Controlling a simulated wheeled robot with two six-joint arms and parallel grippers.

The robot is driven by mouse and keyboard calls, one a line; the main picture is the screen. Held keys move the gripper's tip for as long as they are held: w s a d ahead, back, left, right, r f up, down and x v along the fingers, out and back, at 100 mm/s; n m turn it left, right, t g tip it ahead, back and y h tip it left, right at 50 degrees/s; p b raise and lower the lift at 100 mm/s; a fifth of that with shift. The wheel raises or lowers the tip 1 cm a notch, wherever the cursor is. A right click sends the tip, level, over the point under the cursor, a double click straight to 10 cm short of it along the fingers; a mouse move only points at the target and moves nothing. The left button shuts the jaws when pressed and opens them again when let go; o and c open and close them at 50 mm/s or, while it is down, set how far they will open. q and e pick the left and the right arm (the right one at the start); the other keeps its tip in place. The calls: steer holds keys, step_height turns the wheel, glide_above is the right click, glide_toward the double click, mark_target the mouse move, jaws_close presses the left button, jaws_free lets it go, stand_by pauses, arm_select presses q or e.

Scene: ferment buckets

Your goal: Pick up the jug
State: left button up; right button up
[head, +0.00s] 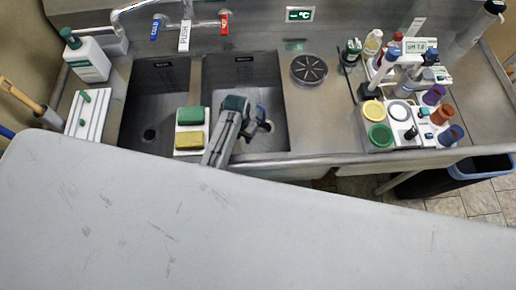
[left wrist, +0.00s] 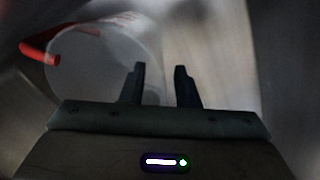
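The jug (left wrist: 90,65) shows in the left wrist view as a clear, round vessel with a red part (left wrist: 40,47) at its left, possibly its handle. I cannot make out the jug in the head view. My left gripper (left wrist: 160,68) is open, with a gap between its two dark fingers. The left finger overlaps the jug in the picture and the right finger lies just past its edge; I cannot tell whether they touch. In the head view the left gripper (head: 264,120) reaches down into the right sink basin. My right gripper is not in view.
The steel double sink (head: 197,108) has a green sponge (head: 193,116) and a yellow sponge (head: 190,141) at its divider. A faucet (head: 187,23) stands behind. A rack of bottles and caps (head: 402,122) stands right. A pale surface (head: 180,220) fills the front.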

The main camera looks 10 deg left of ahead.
arm_select(q)
steer(key=shift+f, duration=0.7)
jaws_close()
steer(key=shift+w+r, duration=0.1)
